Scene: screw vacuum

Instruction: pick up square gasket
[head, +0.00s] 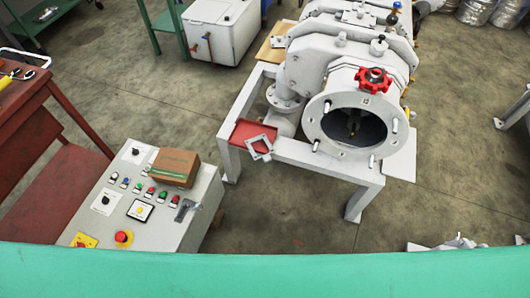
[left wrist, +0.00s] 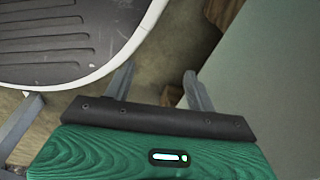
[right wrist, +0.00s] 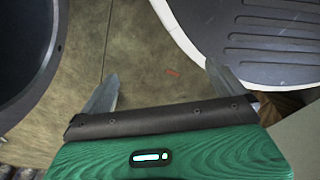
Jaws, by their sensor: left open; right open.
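A light grey square gasket (head: 260,147) with a square opening lies on a small red tray (head: 243,133) at the left corner of the grey pump frame. Neither gripper shows in the head view. My left gripper (left wrist: 158,82) is open and empty in the left wrist view, with floor and a light panel beyond its fingers. My right gripper (right wrist: 160,80) is open and empty in the right wrist view, above the concrete floor. The gasket is not visible in either wrist view.
The grey pump (head: 345,95) with a red handwheel (head: 373,79) stands on its frame behind the tray. A control box (head: 150,205) carries a cardboard box (head: 175,167) at left. A red workbench (head: 40,120) stands far left. Floor (head: 270,215) is clear in front.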

